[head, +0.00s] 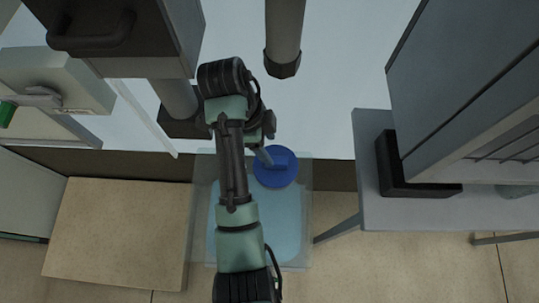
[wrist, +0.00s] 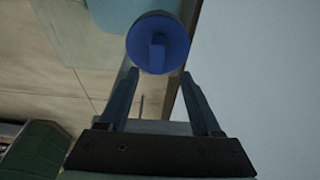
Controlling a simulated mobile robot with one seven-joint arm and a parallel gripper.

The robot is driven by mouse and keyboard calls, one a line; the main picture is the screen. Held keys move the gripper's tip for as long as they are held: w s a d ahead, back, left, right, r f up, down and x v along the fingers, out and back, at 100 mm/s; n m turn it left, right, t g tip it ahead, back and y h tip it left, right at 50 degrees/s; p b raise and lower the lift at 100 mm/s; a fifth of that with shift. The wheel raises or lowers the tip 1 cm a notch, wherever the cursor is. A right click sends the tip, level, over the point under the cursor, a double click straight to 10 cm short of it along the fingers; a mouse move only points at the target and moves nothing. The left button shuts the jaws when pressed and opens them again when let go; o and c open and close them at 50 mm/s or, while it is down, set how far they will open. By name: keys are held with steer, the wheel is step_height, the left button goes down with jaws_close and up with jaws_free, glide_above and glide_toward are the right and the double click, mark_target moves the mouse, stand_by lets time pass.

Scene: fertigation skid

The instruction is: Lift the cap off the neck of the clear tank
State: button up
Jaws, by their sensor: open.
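The clear tank (head: 287,225) stands on the floor below my arm in the head view, with pale blue liquid showing in it. Its blue round cap (head: 277,168) has a raised bar across the top and sits at the tank's far side. In the wrist view the cap (wrist: 158,43) is at the top centre, beyond the fingertips, with part of the tank (wrist: 120,12) behind it. My gripper (wrist: 160,72) is open and empty, its fingers spread to either side of the raised bar's line. Contact with the cap cannot be told. The neck is hidden under the cap.
A grey bench (head: 365,165) with a dark tray-like block stands to the right. A tan box (head: 120,232) is at the left. A grey vertical pipe (head: 284,35) and grey cabinets stand at the back. Tiled floor shows around the tank.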

mark_target(276, 160)
steer(key=x, duration=0.4)
steer(key=shift+s+d+f, duration=0.15)
steer(key=shift+s+f, duration=0.2)
steer(key=shift+d+f, duration=0.15)
steer(key=shift+f, duration=0.45)
jaws_close()
